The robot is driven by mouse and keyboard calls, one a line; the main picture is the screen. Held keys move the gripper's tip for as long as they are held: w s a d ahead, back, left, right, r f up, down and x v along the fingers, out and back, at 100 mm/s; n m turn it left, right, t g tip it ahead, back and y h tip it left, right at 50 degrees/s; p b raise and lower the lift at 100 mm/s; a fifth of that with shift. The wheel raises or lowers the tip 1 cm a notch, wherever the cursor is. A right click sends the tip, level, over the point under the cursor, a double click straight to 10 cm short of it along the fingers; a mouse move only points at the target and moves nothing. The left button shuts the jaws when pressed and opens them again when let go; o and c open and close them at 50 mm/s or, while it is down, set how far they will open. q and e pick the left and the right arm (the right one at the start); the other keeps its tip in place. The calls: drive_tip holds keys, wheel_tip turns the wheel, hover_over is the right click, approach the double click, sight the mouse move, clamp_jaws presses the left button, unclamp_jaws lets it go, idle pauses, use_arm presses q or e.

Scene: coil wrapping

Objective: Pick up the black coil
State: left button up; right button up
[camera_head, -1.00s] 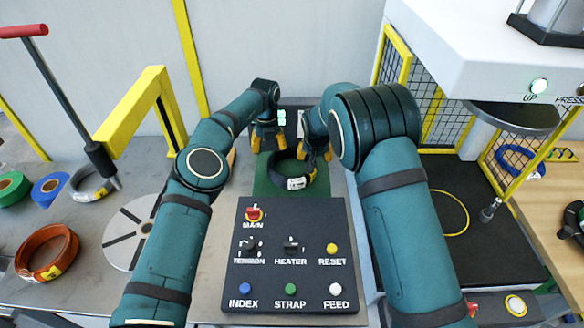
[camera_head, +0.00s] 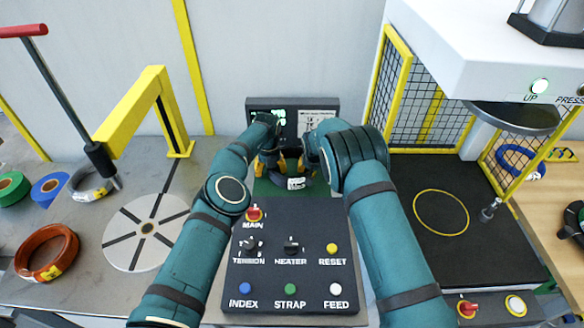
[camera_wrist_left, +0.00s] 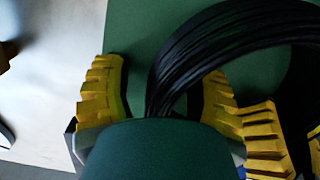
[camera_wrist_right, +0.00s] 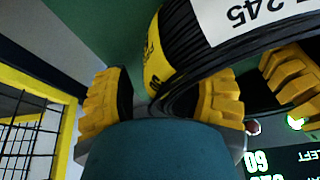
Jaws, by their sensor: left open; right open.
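The black coil (camera_head: 275,180), with a white label, lies on the green pad (camera_head: 262,188) behind the button panel, partly hidden by my arms. My left gripper (camera_head: 266,164) is open at the coil's left side; in the left wrist view the coil (camera_wrist_left: 215,40) passes between its yellow fingers (camera_wrist_left: 160,85). My right gripper (camera_head: 308,168) is open at the coil's right side. In the right wrist view the coil (camera_wrist_right: 185,70), with a yellow tag and its "245" label, runs between its fingers (camera_wrist_right: 160,92). The two grippers are close together.
A button panel (camera_head: 290,225) stands in front of the pad and a display box (camera_head: 320,104) behind it. An orange coil (camera_head: 22,262) and a round turntable (camera_head: 125,250) are at left. A yellow-framed mesh guard (camera_head: 398,95) and a press (camera_head: 470,65) are at right.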

use_arm(q)
clamp_jaws()
use_arm(e)
clamp_jaws()
use_arm(q)
drive_tip(key=shift+r, duration=0.15)
use_arm(e)
drive_tip(key=shift+r, duration=0.2)
